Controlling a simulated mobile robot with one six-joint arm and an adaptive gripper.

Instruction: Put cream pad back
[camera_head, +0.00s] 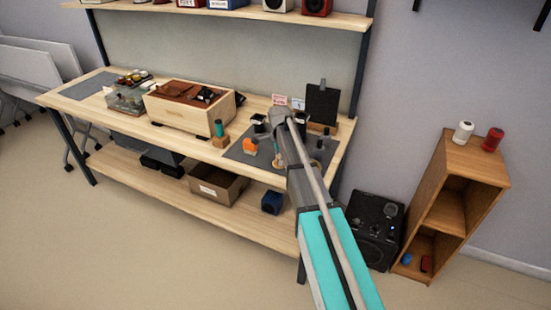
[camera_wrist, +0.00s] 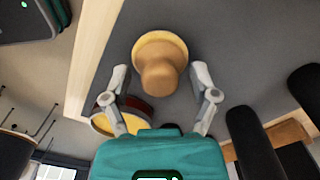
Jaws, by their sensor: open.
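A tan-cream round pad (camera_wrist: 150,43) with a knob-like stem shows in the wrist view, over the grey mat (camera_wrist: 235,45). My gripper (camera_wrist: 160,74) is open, with one finger on each side of the knob; I cannot tell whether either touches it. A second round piece (camera_wrist: 113,122), yellow with a dark brown-red edge, lies lower left, partly hidden by the left finger. In the head view my arm reaches over the right end of the workbench, and I cannot make out the cream pad there.
On the workbench stand a wooden box (camera_head: 180,108), an orange item (camera_head: 250,146) and an upright dark board (camera_head: 322,103). A black speaker (camera_head: 376,232) and a wooden shelf unit (camera_head: 474,158) stand to the right. Dark posts (camera_wrist: 252,140) are close at the wrist view's right.

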